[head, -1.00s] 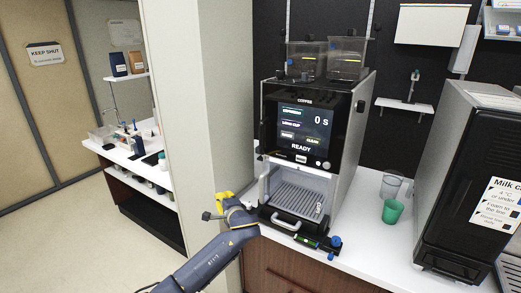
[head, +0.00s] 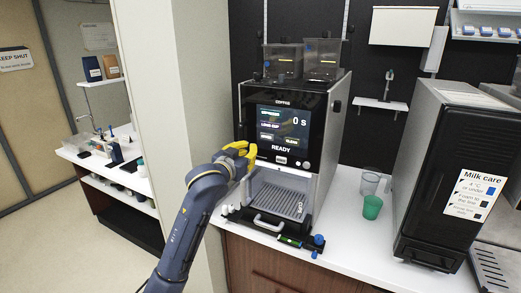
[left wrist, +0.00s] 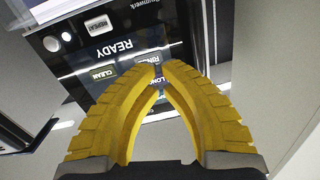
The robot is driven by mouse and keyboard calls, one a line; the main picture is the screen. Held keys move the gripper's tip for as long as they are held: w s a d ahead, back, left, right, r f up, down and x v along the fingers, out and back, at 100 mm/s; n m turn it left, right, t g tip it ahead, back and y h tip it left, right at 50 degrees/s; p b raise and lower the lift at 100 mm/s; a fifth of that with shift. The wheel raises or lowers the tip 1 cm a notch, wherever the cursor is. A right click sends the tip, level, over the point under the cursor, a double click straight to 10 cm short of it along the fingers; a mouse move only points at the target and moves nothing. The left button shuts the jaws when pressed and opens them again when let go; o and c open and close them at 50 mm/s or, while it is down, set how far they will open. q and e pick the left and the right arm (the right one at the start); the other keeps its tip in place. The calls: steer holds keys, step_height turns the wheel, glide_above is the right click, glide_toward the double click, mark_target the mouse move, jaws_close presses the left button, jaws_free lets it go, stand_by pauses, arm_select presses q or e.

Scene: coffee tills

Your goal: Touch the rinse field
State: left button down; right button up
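The rinse field (head: 266,136) is a small light label on the dark screen (head: 283,133) of the coffee machine, left of the clean field (head: 291,140). In the left wrist view, where the screen appears upside down, the rinse field (left wrist: 147,58) is partly hidden behind my fingertips. My left gripper (head: 250,153) has yellow fingers in front of the lower left of the screen. In the left wrist view its fingertips (left wrist: 158,70) meet, with nothing held between them. I cannot tell whether they touch the glass. My right gripper is not in view.
Below the screen is an open bay with a drip tray (head: 264,219). A green cup (head: 372,207) and a clear jug (head: 370,181) stand on the counter to the right, beside a dark milk unit (head: 430,170). A pale pillar (head: 195,110) stands close on the left.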

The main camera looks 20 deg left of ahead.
mark_target(266, 137)
arm_select(q)
steer(key=shift+n+h, duration=0.4)
steer(key=shift+h, duration=0.4)
steer(key=shift+w+d+r, duration=0.15)
steer(key=shift+w+d, duration=0.35)
steer(key=shift+w, duration=0.7)
steer(key=shift+w+d+r, duration=0.2)
steer(key=shift+w+d, duration=0.35)
steer(key=shift+w, duration=0.6)
steer(key=shift+w+d+r, duration=0.15)
steer(key=shift+w+d, duration=0.35)
steer(key=shift+w, duration=0.7)
steer(key=shift+w, duration=0.25)
steer(key=shift+w+d, duration=0.2)
steer(key=shift+w, duration=0.4)
steer(key=shift+s, duration=0.15)
steer(key=shift+s+a, duration=0.2)
steer(key=shift+s, duration=0.65)
steer(key=shift+s+a, duration=0.15)
steer(key=shift+s, duration=0.7)
steer(key=shift+s+a, duration=0.2)
steer(key=shift+s, duration=0.65)
steer(key=shift+f, duration=0.1)
